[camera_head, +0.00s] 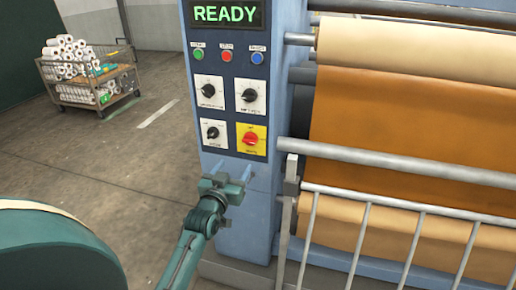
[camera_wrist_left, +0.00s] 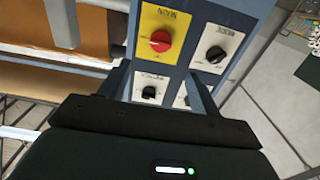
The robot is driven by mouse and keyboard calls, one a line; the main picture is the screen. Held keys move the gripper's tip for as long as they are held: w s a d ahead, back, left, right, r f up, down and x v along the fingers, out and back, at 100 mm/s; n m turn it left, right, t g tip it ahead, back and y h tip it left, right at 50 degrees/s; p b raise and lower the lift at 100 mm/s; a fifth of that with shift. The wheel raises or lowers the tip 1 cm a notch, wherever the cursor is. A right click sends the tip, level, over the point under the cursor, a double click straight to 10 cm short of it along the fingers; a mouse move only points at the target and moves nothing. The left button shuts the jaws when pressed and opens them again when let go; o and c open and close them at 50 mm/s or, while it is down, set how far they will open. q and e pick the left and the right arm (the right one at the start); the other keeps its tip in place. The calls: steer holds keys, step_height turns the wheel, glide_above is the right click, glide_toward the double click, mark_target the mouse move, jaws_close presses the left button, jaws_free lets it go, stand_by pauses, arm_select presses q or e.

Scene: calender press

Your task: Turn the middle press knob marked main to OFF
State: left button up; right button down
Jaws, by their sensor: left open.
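The main knob (camera_head: 250,138) is a red rotary knob on a yellow plate, at the lower right of the knobs on the blue press panel. In the left wrist view the red knob (camera_wrist_left: 160,41) shows upside down, with MAIN on its plate. I cannot read its setting. My left gripper (camera_head: 232,169) is open and empty, just below the yellow plate in the head view and apart from the knob. Its two fingers (camera_wrist_left: 158,76) point toward the panel in the wrist view. My right gripper is not in view.
Black knobs on white plates sit beside the main knob (camera_head: 212,132) and above it (camera_head: 249,95). Small buttons (camera_head: 227,56) and a READY display (camera_head: 226,14) are higher. Rollers with brown sheet (camera_head: 400,120) and a railing (camera_head: 410,204) stand right. A cart (camera_head: 92,80) stands far left.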

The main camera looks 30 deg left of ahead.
mark_target(248, 143)
arm_select(q)
steer(key=x, duration=1.2)
steer(key=shift+w+a, duration=0.1)
steer(key=shift+w, duration=0.45)
steer(key=shift+c, duration=0.5)
steer(key=c, duration=0.9)
